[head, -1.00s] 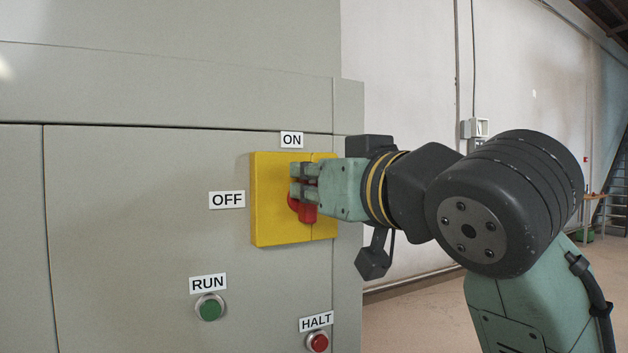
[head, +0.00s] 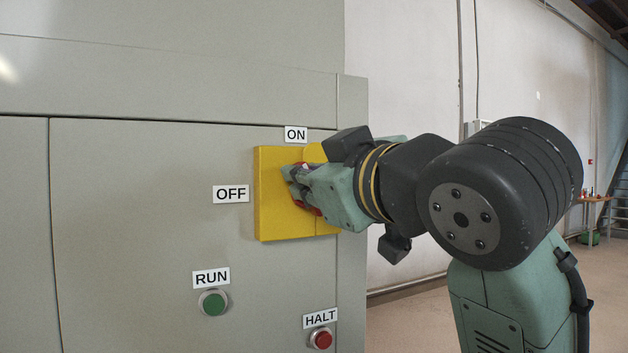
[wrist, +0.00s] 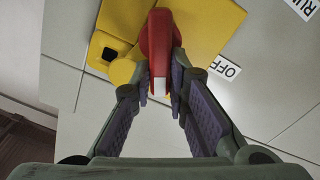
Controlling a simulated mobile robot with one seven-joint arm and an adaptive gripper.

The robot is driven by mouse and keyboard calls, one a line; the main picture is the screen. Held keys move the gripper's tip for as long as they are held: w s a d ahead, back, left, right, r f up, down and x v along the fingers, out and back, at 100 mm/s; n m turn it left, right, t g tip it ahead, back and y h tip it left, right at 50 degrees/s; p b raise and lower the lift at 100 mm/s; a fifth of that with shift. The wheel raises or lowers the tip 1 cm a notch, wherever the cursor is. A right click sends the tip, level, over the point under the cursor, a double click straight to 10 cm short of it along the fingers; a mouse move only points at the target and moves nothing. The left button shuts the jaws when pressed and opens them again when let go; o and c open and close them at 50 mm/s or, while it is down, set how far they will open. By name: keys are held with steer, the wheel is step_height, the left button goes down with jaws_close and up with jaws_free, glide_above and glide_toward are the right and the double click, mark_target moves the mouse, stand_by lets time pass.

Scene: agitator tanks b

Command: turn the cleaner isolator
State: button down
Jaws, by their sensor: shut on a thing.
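The isolator is a yellow block (head: 273,218) on the grey cabinet, with a red turning handle (wrist: 157,40) on its front. The ON label (head: 296,134) is above the block and the OFF label (head: 230,194) is to its left. My gripper (head: 292,180) is shut on the red handle. In the wrist view, the fingers (wrist: 160,92) lie on both sides of the handle's white-marked end. That end points between the ON and OFF sides. In the head view, the gripper hides most of the handle, which shows only as red slivers.
Below the isolator, a green button (head: 213,302) sits under a RUN label and a red button (head: 320,338) under a HALT label. The cabinet's right edge is just beyond the block. Open floor (head: 405,325) and a pale wall lie to the right.

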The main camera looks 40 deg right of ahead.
steer(key=n, duration=0.2)
steer(key=n+b, duration=0.1)
steer(key=n, duration=0.1)
steer(key=a+f+n, duration=0.1)
steer(key=n, duration=0.1)
steer(key=shift+w+f, duration=0.1)
steer(key=n+b, duration=0.1)
steer(key=n, duration=0.2)
steer(key=f+n, duration=0.1)
steer(key=n, duration=0.2)
steer(key=shift+a+f+b, duration=0.1)
steer(key=shift+a+b, duration=0.1)
steer(key=shift+b, duration=0.15)
steer(key=shift+n, duration=0.3)
steer(key=c, duration=1.6)
jaws_free()
steer(key=shift+o, duration=0.2)
steer(key=v, duration=1.2)
